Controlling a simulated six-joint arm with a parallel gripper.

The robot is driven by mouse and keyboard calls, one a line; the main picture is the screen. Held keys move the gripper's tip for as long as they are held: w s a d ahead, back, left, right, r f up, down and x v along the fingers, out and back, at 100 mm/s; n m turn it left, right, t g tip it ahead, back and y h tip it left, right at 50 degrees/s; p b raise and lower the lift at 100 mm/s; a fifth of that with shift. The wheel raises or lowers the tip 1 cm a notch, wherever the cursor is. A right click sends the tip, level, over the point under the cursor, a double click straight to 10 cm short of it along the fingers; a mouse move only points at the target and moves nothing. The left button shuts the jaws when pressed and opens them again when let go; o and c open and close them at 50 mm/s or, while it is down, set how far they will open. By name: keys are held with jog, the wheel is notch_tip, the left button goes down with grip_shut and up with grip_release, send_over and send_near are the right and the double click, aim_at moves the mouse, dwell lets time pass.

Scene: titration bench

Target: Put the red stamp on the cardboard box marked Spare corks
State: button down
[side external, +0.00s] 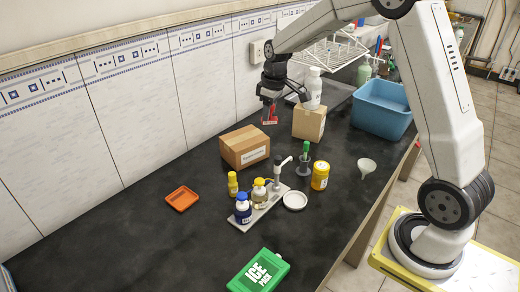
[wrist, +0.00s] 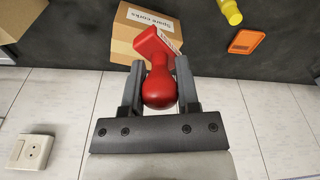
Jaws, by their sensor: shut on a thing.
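My gripper (side external: 269,98) is shut on the red stamp (side external: 270,116) and holds it in the air near the tiled wall. In the wrist view my gripper (wrist: 159,64) has its fingers on either side of the stamp's rounded handle (wrist: 158,88), with the wider stamp base pointing away. The cardboard box marked Spare corks (side external: 245,147) stands on the dark bench, to the left of and below the stamp in the side view. Its label shows upside down in the wrist view (wrist: 149,20), where the stamp covers part of the box. The stamp is apart from the box.
A second cardboard box (side external: 309,124) with a white bottle (side external: 313,88) on it stands close at the right. A blue tub (side external: 381,108) is beyond. An orange tray (side external: 182,198), a yellow bottle (side external: 232,184) and a bottle rack (side external: 259,208) stand nearer. A socket (wrist: 30,151) is on the wall.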

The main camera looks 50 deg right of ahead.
jog(key=w+f, duration=0.2)
jog(key=w+d+f, duration=0.1)
jog(key=w+f, duration=0.1)
jog(key=w, duration=0.1)
jog(key=w+f, duration=0.2)
jog(key=shift+w+d, duration=0.35)
jog(key=shift+w, duration=0.05)
jog(key=shift+w+d+f, duration=0.1)
jog(key=shift+w+f, duration=0.45)
jog(key=shift+f, duration=0.1)
jog(key=shift+f, duration=0.1)
jog(key=shift+w+d+f, duration=0.1)
jog(key=shift+w+f, duration=0.2)
jog(key=shift+f, duration=1.45)
jog(key=shift+f, duration=0.1)
jog(key=shift+c, duration=1.7)
grip_release()
